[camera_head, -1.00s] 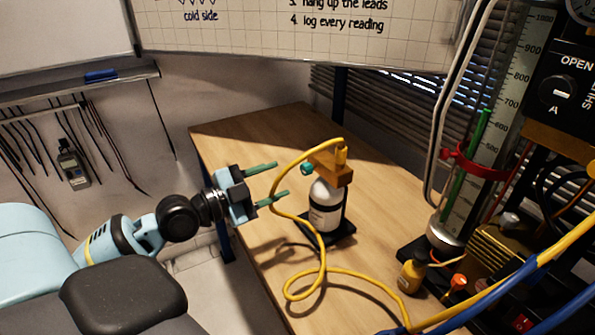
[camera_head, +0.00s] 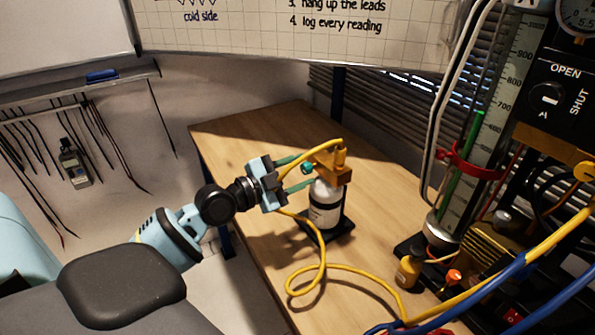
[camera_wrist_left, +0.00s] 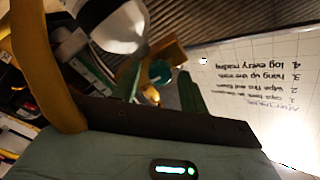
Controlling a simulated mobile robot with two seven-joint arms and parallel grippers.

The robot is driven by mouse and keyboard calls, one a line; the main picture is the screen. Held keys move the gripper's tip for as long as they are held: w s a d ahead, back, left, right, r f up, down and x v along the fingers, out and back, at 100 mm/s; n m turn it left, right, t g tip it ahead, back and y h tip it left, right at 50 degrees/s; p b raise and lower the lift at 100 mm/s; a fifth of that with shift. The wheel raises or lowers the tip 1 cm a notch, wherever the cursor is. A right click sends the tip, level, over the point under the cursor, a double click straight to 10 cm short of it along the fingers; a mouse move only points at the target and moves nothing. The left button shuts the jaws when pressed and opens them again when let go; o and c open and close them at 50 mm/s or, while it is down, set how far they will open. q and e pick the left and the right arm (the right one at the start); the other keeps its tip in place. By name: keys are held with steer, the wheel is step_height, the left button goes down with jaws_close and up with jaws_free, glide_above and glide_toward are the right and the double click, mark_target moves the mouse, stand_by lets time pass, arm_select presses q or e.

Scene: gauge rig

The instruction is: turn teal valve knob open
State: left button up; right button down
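The teal valve knob (camera_head: 307,168) sticks out from the left side of the brass valve block (camera_head: 333,165) on top of a white bottle (camera_head: 325,204). My left gripper (camera_head: 306,170) is at the knob, with its two green fingers apart, one above and one below it. In the left wrist view the knob (camera_wrist_left: 160,72) shows between the open fingers (camera_wrist_left: 160,90), with a gap on each side. Contact cannot be told. My right gripper is not in view.
A yellow hose (camera_head: 322,262) loops from the valve over the wooden table (camera_head: 262,130) and passes close to my left gripper. A yellow-capped small bottle (camera_head: 408,272) and a gauge panel (camera_head: 560,105) with a tall tube stand at the right. The table's back is clear.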

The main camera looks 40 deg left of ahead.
arm_select(q)
steer(key=c, duration=0.8)
steer(key=shift+c, duration=0.2)
steer(key=shift+n, duration=0.3)
steer(key=n, duration=0.3)
steer(key=shift+r+n+p, duration=0.1)
steer(key=shift+n+p, duration=0.2)
steer(key=shift+n, duration=0.1)
steer(key=n, duration=0.4)
steer(key=shift+n+p, duration=0.3)
steer(key=shift+p, duration=0.1)
steer(key=n, duration=0.4)
steer(key=shift+p, duration=0.35)
steer(key=n, duration=0.3)
steer(key=shift+n, duration=0.8)
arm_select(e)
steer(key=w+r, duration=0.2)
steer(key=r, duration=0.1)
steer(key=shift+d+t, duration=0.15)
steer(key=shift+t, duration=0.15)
arm_select(q)
steer(key=shift+n, duration=0.3)
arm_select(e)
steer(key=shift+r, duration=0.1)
